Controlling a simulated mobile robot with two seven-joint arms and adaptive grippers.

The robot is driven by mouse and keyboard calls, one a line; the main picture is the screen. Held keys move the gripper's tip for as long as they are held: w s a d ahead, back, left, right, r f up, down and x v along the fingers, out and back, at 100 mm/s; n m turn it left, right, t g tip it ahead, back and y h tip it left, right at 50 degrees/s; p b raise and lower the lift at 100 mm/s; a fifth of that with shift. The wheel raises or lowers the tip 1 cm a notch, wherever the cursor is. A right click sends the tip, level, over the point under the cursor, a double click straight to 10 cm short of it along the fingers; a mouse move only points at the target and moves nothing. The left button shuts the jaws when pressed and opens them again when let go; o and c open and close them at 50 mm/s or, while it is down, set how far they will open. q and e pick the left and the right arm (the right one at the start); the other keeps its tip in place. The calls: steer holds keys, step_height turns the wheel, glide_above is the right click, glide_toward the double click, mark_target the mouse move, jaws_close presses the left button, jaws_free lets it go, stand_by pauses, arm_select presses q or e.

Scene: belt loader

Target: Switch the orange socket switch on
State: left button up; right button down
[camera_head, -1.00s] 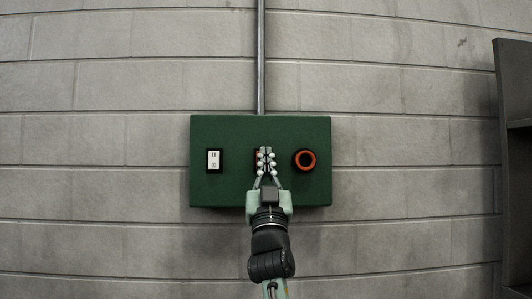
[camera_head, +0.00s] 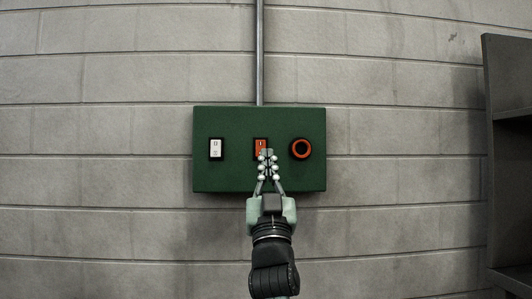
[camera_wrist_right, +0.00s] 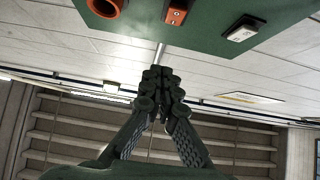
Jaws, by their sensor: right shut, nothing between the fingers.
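The orange socket switch (camera_head: 260,144) is a small orange rocker in a black frame, in the middle of a green box (camera_head: 231,178) on the wall. It also shows in the right wrist view (camera_wrist_right: 176,14), at the top. My right gripper (camera_head: 268,154) is shut and empty. In the head view its fingertips overlap the switch's lower edge. In the right wrist view, the fingertips (camera_wrist_right: 160,72) appear apart from the switch. The switch's lower part is partly hidden in the head view. My left gripper is not in view.
A white switch (camera_head: 215,148) is left of the orange one on the box. A round orange-red ring button (camera_head: 301,148) is to its right. A grey conduit (camera_head: 260,50) runs up from the box. A dark shelf unit (camera_head: 508,160) stands at the right edge.

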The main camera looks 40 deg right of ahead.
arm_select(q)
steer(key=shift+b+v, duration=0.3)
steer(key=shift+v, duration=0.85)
arm_select(e)
steer(key=shift+s+a+f, duration=0.5)
steer(key=shift+s+f, duration=0.1)
steer(key=shift+s, duration=0.2)
steer(key=shift+s+a+f, duration=0.45)
steer(key=shift+s+f, duration=0.1)
steer(key=shift+s, duration=0.2)
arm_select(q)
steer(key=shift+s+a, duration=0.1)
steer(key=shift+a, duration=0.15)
